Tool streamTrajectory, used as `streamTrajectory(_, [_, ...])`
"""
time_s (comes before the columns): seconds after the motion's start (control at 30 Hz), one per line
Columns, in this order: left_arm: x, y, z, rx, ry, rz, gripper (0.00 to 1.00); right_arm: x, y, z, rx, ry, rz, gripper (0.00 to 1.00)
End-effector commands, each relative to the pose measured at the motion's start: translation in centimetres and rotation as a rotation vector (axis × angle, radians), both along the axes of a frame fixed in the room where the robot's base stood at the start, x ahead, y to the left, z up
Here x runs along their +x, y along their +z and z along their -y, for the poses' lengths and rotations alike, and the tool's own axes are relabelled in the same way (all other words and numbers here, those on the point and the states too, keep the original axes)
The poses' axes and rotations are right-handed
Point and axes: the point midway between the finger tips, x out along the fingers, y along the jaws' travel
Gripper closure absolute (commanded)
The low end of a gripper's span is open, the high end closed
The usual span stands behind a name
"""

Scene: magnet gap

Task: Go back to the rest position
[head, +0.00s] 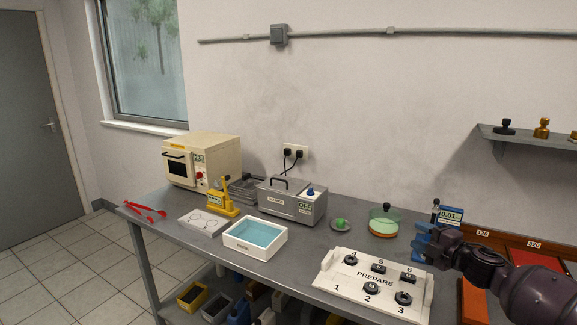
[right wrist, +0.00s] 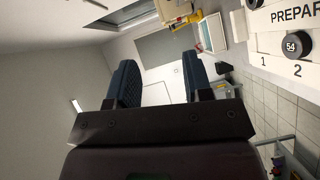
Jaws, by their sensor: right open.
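My right gripper (head: 418,243) is at the right of the head view, above the back right corner of the white PREPARE tray (head: 327,277). Its blue fingers also show in the right wrist view (right wrist: 160,82), spread apart with nothing between them. My right arm comes in from the right edge and hides part of the bench behind it. My left gripper is in neither view.
The tray holds several dark round and square pieces; place 1 is bare. A blue gauge reading 0.01 (head: 449,215) stands close behind the gripper. A glass dish (head: 384,222), a metal bath (head: 292,204) and a white basin (head: 255,238) stand left.

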Motion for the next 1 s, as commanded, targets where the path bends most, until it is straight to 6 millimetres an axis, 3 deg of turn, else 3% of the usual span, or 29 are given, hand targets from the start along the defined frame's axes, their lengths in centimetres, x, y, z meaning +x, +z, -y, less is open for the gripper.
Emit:
streamTrajectory(0.03, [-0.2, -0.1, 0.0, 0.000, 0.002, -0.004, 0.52, -1.3, -1.8, -2.0, 0.088, -0.024, -0.032, 0.54])
streamTrajectory(0.1, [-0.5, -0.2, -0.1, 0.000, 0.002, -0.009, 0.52, -3.1, -3.8, -4.1, 0.200, -0.069, -0.080, 0.54])
streamTrajectory(0.4, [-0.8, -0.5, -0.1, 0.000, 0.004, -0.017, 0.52, -12.1, -11.1, -9.4, 0.613, -0.262, -0.313, 0.54])
streamTrajectory(0.67, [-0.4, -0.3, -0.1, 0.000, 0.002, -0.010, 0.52, -20.7, -15.6, -10.9, 0.902, -0.431, -0.482, 0.54])
streamTrajectory(1.0, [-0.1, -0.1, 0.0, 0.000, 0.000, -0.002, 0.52, -32.4, -21.1, -9.8, 1.150, -0.672, -0.592, 0.54])
